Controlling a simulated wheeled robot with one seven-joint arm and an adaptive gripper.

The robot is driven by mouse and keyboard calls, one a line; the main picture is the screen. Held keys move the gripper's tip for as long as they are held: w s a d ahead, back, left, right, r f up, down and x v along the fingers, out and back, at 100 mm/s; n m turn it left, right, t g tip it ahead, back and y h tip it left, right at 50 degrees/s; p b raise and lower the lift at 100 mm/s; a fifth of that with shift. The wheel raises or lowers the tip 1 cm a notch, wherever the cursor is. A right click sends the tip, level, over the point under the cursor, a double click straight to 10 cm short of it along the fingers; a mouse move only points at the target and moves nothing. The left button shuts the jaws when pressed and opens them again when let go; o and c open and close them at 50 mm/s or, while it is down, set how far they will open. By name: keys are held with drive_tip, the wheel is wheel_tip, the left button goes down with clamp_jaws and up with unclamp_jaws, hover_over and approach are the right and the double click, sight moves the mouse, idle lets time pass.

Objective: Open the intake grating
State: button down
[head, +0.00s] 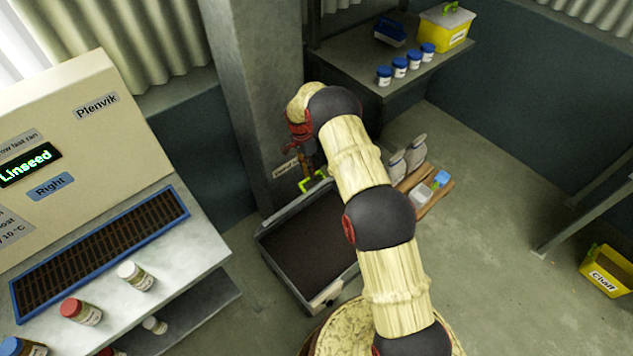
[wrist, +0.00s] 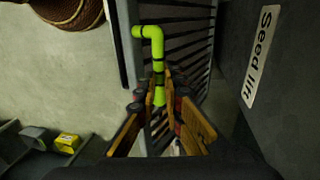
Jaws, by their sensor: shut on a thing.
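The intake grating (wrist: 190,45) shows in the wrist view as dark parallel bars beside a grey rim. A bright green bent handle (wrist: 150,32) with dark bands stands at its edge. My gripper (wrist: 160,98) is shut on this handle, its orange-brown fingers on both sides of the lower part. In the head view the green handle (head: 313,183) shows at the back corner of a grey-framed intake (head: 268,262) with a dark inside. My arm hides the intake's right side. I cannot tell from these views whether the grating is raised.
A grey column labelled "Seed lift" (wrist: 262,55) stands close beside the grating. A machine with a blue-framed tray (head: 105,250) and jars is at left. A shelf with blue-lidded jars (head: 400,68) is behind.

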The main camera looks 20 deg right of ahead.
drive_tip(key=shift+s+a+f, duration=0.1)
drive_tip(key=shift+s+f, duration=0.1)
drive_tip(key=shift+f, duration=0.35)
drive_tip(key=shift+s+a+f, duration=0.1)
drive_tip(key=shift+s+f, duration=0.1)
drive_tip(key=shift+f, duration=0.35)
drive_tip(key=c, duration=1.7)
unclamp_jaws()
drive_tip(key=shift+w+d+f, duration=0.1)
drive_tip(key=shift+w+f, duration=0.1)
drive_tip(key=shift+w, duration=0.05)
drive_tip(key=shift+r, duration=0.1)
drive_tip(key=shift+c, duration=0.2)
drive_tip(key=shift+w+r, duration=0.1)
drive_tip(key=shift+c, duration=0.5)
drive_tip(key=d+v, duration=0.1)
drive_tip(key=v, duration=1.1)
drive_tip(key=shift+w+a+r, duration=0.15)
drive_tip(key=shift+a+r, duration=0.1)
drive_tip(key=shift+a, duration=0.2)
